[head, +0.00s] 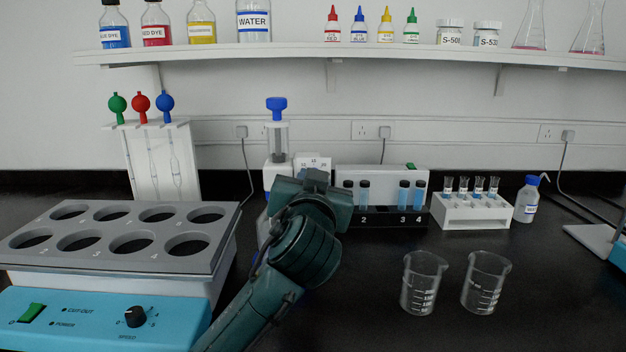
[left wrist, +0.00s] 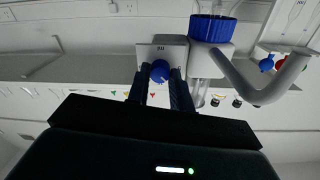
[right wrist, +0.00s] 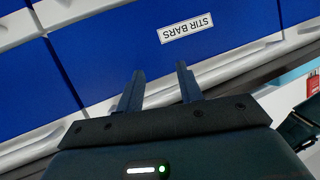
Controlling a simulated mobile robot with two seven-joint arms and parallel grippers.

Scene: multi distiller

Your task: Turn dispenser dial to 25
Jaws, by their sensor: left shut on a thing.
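The dispenser (head: 279,140) stands at the back of the bench in the head view, with a blue plunger top and a clear barrel. A white scale plate (head: 313,161) with small numbers shows beside it; the dial setting is unreadable. In the left wrist view the blue dial knob (left wrist: 160,72) sits on a white block (left wrist: 163,48). My left gripper (left wrist: 160,78) is shut on the dial knob, a finger on each side. In the head view my left wrist hides its fingertips and the dispenser's lower part. My right gripper (right wrist: 157,72) is open and empty.
A tube rack (head: 475,212) and two beakers (head: 421,283) (head: 486,282) stand to the right. A grey multi-hole block (head: 110,240) is at left, pipettes in a stand (head: 160,165) behind it. Blue drawers (right wrist: 160,70) labelled stir bars face my right gripper.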

